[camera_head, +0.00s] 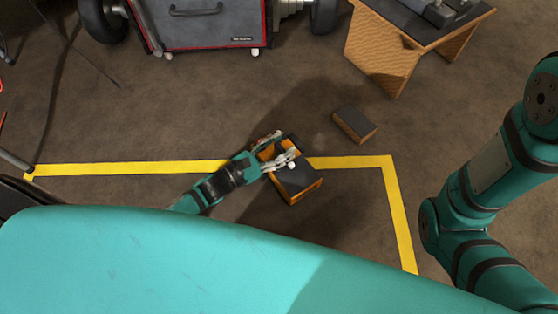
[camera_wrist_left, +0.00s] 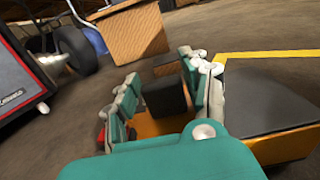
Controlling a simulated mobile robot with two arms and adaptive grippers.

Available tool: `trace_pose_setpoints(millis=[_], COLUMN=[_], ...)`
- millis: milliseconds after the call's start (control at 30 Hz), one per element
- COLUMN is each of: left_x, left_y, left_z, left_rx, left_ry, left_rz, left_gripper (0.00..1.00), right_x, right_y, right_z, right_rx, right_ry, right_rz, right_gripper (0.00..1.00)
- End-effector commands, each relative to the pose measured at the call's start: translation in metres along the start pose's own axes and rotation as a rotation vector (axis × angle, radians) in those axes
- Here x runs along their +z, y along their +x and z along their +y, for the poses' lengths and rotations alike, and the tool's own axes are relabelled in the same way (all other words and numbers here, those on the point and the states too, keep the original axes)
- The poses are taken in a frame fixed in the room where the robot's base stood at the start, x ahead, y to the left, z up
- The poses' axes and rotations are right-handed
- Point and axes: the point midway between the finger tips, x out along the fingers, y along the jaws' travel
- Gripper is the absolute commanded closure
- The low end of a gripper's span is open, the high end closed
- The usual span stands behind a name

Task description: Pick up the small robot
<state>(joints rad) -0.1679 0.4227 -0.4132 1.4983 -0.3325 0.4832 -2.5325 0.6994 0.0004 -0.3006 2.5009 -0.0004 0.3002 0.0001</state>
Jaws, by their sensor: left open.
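My left gripper (camera_head: 279,147) is open over a wooden box with a dark top (camera_head: 297,180). In the left wrist view, a small dark block (camera_wrist_left: 165,97) stands between the open fingers of the left gripper (camera_wrist_left: 165,85), with orange surface below it. This block may be the small robot, but its shape is not clear. The box's dark top (camera_wrist_left: 265,100) is close by on the right in that view. The fingers partly hide the block and the box. My right arm shows at the right of the head view, but its gripper does not.
A yellow floor line (camera_head: 130,168) runs behind the box and turns at a corner. A smaller wooden block (camera_head: 354,125) lies farther back. A wheeled red-edged case (camera_head: 205,30) and a wooden table (camera_head: 400,60) stand at the back. Floor between them is bare.

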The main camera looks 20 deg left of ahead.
Motion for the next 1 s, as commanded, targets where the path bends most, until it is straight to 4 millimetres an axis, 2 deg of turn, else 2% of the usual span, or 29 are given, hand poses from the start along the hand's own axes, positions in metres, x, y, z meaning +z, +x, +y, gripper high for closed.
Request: trace_pose_setpoints(millis=[200, 567, 1000], left_x=[0.0003, 0.0000, 0.0062], left_y=[0.0005, 0.0002, 0.0021], left_z=[-0.0001, -0.0001, 0.0018], left_rx=[0.000, 0.000, -0.002], left_ry=[0.000, 0.000, 0.002], left_rz=[0.002, 0.002, -0.008], left_gripper=[0.54, 1.00, 1.00], right_x=[0.0002, 0.0003, 0.0011], right_y=[0.0005, 0.0005, 0.0022], right_z=[0.0001, 0.0001, 0.0006], right_rx=[0.000, 0.000, 0.000], right_ry=[0.000, 0.000, -0.001], right_rz=[0.000, 0.000, 0.000], right_gripper=[0.60, 0.60, 0.60])
